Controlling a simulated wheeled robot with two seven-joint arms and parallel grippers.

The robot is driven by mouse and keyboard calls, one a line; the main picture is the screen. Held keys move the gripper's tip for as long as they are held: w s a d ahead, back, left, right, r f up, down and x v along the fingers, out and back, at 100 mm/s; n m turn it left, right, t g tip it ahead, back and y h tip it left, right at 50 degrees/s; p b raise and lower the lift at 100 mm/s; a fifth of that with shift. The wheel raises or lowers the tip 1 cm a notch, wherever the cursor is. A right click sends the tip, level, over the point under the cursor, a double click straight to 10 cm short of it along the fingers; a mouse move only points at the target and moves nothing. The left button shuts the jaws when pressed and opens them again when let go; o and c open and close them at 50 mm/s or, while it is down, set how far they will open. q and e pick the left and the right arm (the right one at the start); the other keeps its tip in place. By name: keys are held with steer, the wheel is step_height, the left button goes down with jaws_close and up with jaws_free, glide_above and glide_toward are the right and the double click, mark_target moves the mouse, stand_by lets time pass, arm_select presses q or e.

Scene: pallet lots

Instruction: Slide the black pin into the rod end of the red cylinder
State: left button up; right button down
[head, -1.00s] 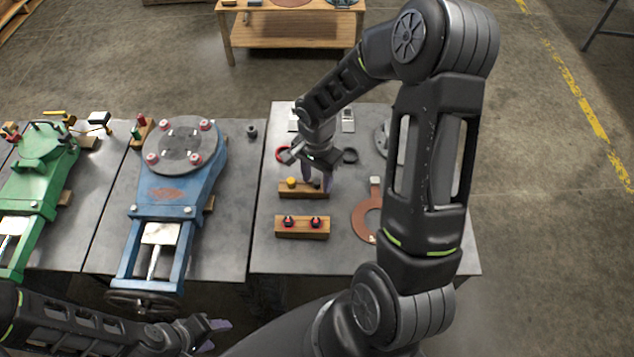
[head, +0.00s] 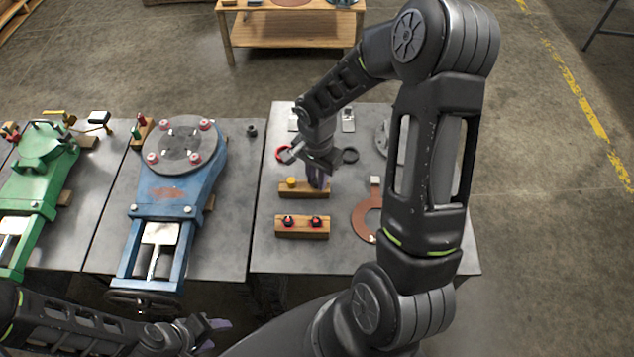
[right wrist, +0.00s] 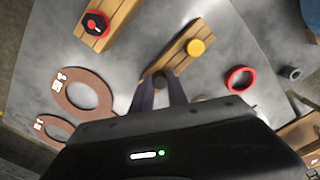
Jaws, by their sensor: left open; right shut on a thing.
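My right gripper (head: 318,184) points down at the right end of a wooden block (head: 290,190). It is shut on a small dark round-topped piece, which looks like the black pin (right wrist: 160,81); the fingers hide most of it. In the right wrist view the gripper (right wrist: 160,93) has this dark top between its fingertips, at the block's end. A yellow-topped pin (head: 292,181) stands in the same block. My left gripper (head: 213,335) is open and empty at the lower left, short of the tables. I cannot make out the red cylinder or its rod end for certain.
A second wooden block (head: 301,234) with two red-and-black knobs lies nearer. A red ring (head: 283,153), a black ring (head: 350,156) and brown flat rings (head: 364,228) lie around. Blue (head: 168,200) and green (head: 30,190) valve-like assemblies occupy the tables to the left.

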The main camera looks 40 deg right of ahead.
stand_by(0.4)
step_height(320, 180, up, 10)
steer(key=shift+b, duration=0.4)
stand_by(0.6)
